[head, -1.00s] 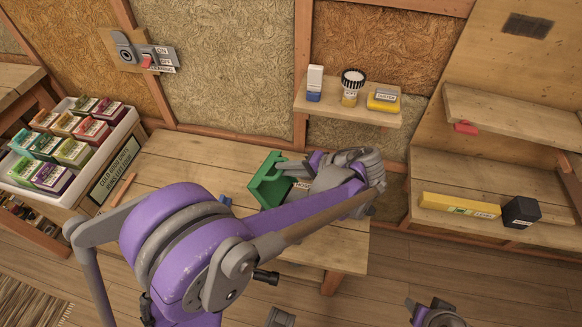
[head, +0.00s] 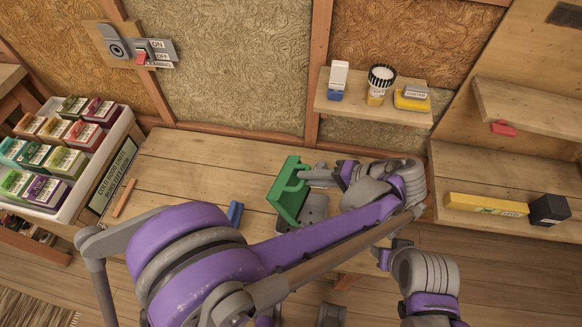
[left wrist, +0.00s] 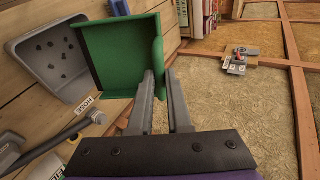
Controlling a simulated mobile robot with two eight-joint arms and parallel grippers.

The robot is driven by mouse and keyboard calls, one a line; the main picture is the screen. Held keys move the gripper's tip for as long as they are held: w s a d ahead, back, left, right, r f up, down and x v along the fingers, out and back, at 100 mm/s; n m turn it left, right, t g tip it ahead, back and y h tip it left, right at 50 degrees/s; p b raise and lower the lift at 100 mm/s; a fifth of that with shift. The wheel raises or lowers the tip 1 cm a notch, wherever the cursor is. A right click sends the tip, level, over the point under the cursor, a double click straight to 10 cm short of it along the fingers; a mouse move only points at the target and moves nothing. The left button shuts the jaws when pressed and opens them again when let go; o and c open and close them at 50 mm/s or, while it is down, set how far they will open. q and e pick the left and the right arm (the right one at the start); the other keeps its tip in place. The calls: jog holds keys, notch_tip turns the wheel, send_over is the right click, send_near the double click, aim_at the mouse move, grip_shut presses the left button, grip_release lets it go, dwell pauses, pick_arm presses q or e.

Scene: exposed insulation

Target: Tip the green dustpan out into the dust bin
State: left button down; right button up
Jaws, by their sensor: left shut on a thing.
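My left gripper (head: 316,178) is shut on the green dustpan (head: 288,192), at the dustpan's edge. In the left wrist view the dustpan (left wrist: 122,55) is tilted, and the part of its inside that shows looks bare. The left fingers (left wrist: 160,100) reach to its side. A grey bin (left wrist: 27,60) with several dark specks inside lies beyond the dustpan in that view.
The wooden bench (head: 185,165) holds a small blue thing (head: 235,213) and a wooden stick (head: 124,198). A white crate of boxes (head: 70,215) stands at the left. A wall shelf (head: 370,108) with small containers hangs behind. The bench's left middle is mostly clear.

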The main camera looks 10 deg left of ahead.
pick_arm(q)
jog(key=w+a+f+g+h+p, duration=0.1)
jog(key=w+a+f+h+p, duration=0.1)
jog(key=a+h, duration=0.3)
jog(key=w+a+f+g+h+p, duration=0.2)
jog(key=a+h, duration=0.4)
jog(key=a, duration=0.4)
jog(key=shift+a+f+h, duration=0.2)
jog(key=shift+f+h, duration=0.1)
jog(key=shift+w, duration=0.1)
